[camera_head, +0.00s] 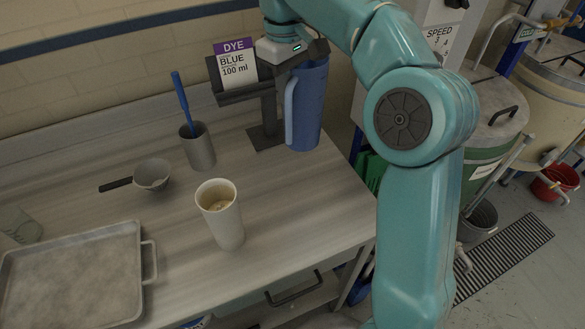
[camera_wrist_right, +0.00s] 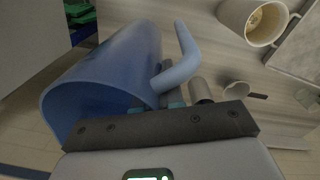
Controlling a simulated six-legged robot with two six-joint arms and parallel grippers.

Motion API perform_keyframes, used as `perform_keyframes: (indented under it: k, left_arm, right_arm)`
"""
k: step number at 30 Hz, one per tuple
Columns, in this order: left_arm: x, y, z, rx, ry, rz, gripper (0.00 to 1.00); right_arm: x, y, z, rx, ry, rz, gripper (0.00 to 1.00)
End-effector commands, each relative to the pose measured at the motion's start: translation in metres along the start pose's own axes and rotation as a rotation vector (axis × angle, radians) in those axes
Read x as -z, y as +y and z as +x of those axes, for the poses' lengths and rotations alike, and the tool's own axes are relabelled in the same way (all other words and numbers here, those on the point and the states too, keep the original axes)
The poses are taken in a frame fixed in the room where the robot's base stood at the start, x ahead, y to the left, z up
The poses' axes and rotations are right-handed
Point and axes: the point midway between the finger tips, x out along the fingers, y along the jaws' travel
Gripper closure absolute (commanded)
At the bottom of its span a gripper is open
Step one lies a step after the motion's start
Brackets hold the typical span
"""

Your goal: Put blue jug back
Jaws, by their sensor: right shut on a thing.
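The blue jug (camera_head: 308,112) stands upright at the back right of the table, near its right edge, with its lighter blue handle to the left. I cannot tell whether its base touches the table. My right gripper (camera_head: 297,66) is at the jug's top, reaching in from above, and is shut on the jug. In the right wrist view the jug (camera_wrist_right: 105,78) lies along the left, and the fingers (camera_wrist_right: 172,100) are at its handle. The fingertips are mostly hidden in the head view. My left gripper is not in view.
A dark stand (camera_head: 268,138) with a "DYE BLUE 100 ml" card (camera_head: 235,64) is just left of the jug. A white cup (camera_head: 228,228), a grey beaker with a blue tool (camera_head: 200,152), a small bowl (camera_head: 153,172) and a metal tray (camera_head: 140,290) share the table.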

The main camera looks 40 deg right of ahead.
Motion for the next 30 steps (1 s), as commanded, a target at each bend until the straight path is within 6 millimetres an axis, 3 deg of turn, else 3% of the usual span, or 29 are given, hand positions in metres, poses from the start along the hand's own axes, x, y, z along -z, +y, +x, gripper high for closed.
perform_keyframes:
  k: [3,12,24,30]
  left_arm:
    - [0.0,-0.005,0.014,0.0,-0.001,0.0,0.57]
    - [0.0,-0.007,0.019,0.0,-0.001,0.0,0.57]
    - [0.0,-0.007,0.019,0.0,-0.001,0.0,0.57]
    - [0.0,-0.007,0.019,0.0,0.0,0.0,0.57]
  right_arm:
    - [-0.002,-0.001,0.041,0.001,-0.004,0.001,1.0]
    - [0.001,-0.003,0.116,0.001,-0.002,0.001,1.0]
    - [0.006,-0.004,0.167,0.001,-0.002,0.001,1.0]
    - [0.007,-0.004,0.174,0.0,0.001,0.001,1.0]
